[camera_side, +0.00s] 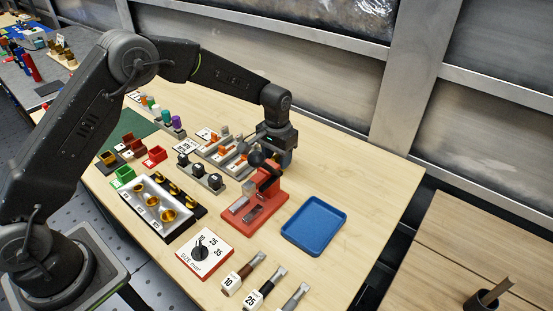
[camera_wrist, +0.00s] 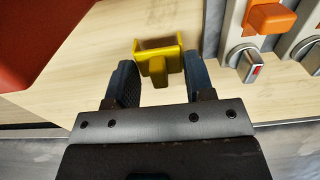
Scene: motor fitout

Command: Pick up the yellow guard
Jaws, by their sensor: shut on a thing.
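The yellow guard (camera_wrist: 157,47) is a small bracket-shaped piece. In the side view my gripper (camera_side: 282,156) is above the table, behind the red fixture. I cannot make out the guard there, as the gripper and wrist hide it.
A red fixture (camera_side: 267,211) with grey parts stands in front of my gripper. An empty blue tray (camera_side: 314,226) lies to its right. Grey switch blocks (camera_side: 208,177) stand to the left. A size dial (camera_side: 204,252) and several labelled pieces lie nearer the front. The table's right side is clear.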

